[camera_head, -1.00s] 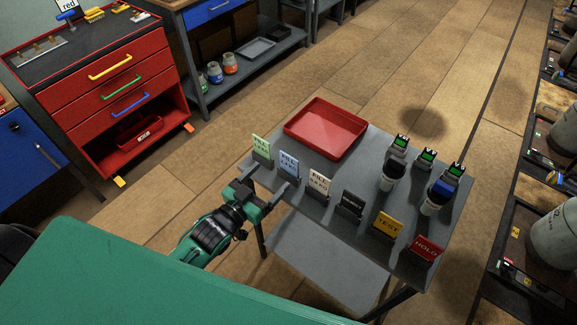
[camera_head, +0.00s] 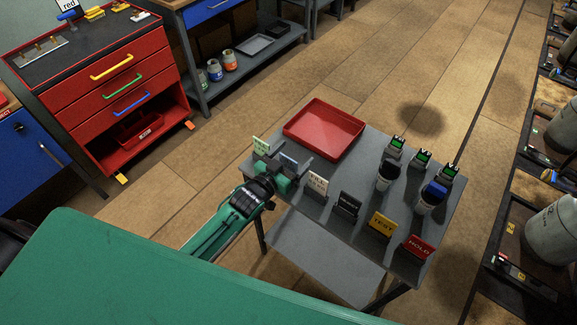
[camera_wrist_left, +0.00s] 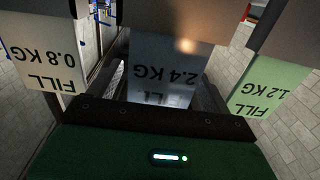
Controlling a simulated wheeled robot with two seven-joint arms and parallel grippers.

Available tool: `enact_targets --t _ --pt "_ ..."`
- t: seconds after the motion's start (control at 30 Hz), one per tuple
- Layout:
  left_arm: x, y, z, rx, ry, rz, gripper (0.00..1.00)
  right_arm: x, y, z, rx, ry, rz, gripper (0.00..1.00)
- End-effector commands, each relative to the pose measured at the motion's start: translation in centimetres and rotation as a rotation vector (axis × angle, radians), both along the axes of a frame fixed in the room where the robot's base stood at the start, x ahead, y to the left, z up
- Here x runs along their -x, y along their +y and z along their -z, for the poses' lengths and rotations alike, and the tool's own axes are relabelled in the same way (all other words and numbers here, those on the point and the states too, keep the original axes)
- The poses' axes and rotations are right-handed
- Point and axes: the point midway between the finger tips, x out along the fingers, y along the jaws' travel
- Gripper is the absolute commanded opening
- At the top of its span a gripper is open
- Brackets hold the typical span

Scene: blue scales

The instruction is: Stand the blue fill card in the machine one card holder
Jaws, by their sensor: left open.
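The blue fill card (camera_head: 288,162) stands in its holder on the grey table, between the green and the cream fill cards. It reads FILL 2.4 KG, upside down, in the left wrist view (camera_wrist_left: 165,72). My left gripper (camera_head: 291,158) is open, with a finger on each side of the blue card; whether either touches it I cannot tell. The gripper partly hides the card in the head view. My right gripper is not in view. I cannot make out which place is the machine one card holder.
The green card (camera_head: 260,146) and cream card (camera_head: 317,184) stand close on either side. Black, yellow (camera_head: 381,224) and red HOLD (camera_head: 418,246) cards continue the row. A red tray (camera_head: 325,128) lies behind. Machines with grey tanks (camera_head: 552,232) line the right edge.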

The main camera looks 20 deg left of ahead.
Motion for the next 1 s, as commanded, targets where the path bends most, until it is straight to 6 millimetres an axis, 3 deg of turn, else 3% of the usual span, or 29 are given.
enact_targets --t 0.2,0.43,0.5,0.77,1.0 --pt "0.0 0.0 0.1 0.000 0.001 0.000 0.82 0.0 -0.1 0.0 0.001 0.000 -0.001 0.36" --pt "0.0 0.0 0.1 0.000 0.000 0.000 0.39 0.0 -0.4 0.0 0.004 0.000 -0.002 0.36" --pt "0.0 0.0 0.1 0.000 0.000 0.000 0.31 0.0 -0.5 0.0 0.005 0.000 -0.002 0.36" --pt "0.0 0.0 -0.1 0.000 -0.001 0.000 0.30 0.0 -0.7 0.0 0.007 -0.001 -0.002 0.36" --pt "-0.1 0.0 -1.8 0.001 -0.003 0.000 0.30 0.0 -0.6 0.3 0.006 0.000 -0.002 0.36"
